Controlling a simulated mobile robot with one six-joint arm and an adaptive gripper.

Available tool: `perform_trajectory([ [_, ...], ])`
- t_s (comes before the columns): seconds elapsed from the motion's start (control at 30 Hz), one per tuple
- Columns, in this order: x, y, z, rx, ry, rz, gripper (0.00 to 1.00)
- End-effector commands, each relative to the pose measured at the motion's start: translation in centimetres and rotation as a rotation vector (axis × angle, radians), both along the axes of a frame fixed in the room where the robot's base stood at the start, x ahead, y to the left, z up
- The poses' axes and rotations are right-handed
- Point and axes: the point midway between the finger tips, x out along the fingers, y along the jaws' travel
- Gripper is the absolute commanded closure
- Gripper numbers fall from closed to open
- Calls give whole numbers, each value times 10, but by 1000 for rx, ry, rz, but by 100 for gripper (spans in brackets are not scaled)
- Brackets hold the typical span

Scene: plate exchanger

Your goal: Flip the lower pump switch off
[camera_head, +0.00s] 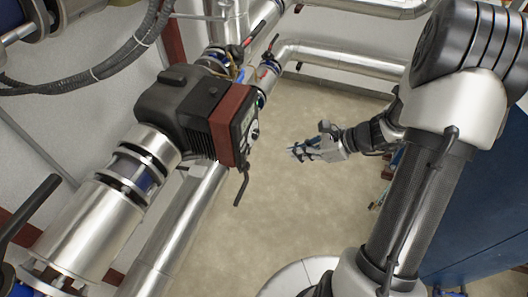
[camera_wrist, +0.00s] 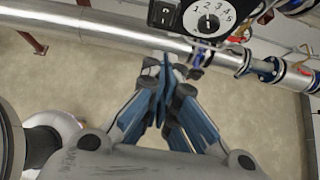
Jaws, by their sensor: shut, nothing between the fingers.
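A pump with a black body and a red front housing (camera_head: 233,122) sits on the silver pipe left of centre in the head view. Its panel is seen edge-on there, with a round dial (camera_head: 253,131). In the wrist view the panel shows at the top edge, with a white numbered dial (camera_wrist: 210,18) and a small black rocker switch (camera_wrist: 163,14) left of it. I cannot tell the rocker's position. My gripper (camera_head: 294,152) is to the right of the pump, apart from it. In the wrist view its blue-sided fingers (camera_wrist: 166,78) are shut and empty, below the switch.
A black cable (camera_head: 242,186) hangs below the pump. Silver pipes (camera_head: 340,62) run along the wall behind, with valve handles (camera_head: 272,42) near the pump. A dark blue cabinet (camera_head: 465,215) stands at the right. The floor (camera_head: 275,205) between pump and arm is clear.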

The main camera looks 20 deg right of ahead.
Motion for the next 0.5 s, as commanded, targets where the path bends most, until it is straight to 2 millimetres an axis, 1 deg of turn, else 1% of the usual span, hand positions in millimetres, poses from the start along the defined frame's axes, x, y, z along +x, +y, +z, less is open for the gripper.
perform_trajectory([
  [0.17,7,12,-13,-1,1,5,100],
  [0.5,39,57,-59,0,1,6,100],
])
